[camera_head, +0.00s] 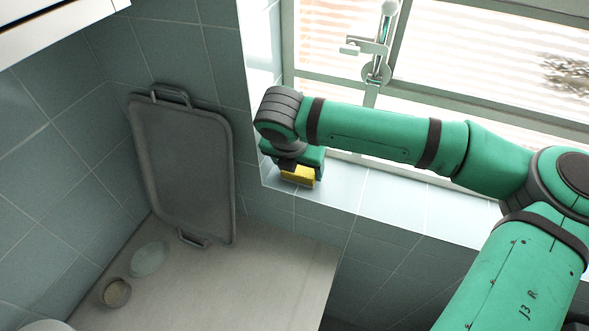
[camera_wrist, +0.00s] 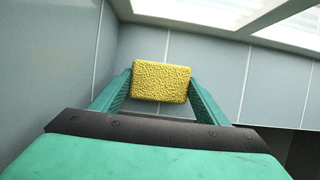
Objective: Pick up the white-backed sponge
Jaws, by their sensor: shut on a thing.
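A yellow sponge (camera_wrist: 161,81) is between the two green fingers of my gripper (camera_wrist: 160,92) in the wrist view, and both fingers touch its sides. Its yellow face is toward the wrist camera; a white back does not clearly show. In the head view the sponge (camera_head: 298,176) is just below my gripper (camera_head: 296,170), at the left end of the tiled window sill (camera_head: 390,198). My gripper is shut on the sponge. Whether the sponge rests on the sill or is slightly above it, I cannot tell.
A grey tray (camera_head: 184,165) leans upright against the tiled wall on the left. A small round bowl (camera_head: 116,292) and a pale green dish (camera_head: 149,258) are on the counter (camera_head: 235,285). The window frame (camera_head: 340,88) and its latch (camera_head: 376,70) are behind my arm. The sill to the right is clear.

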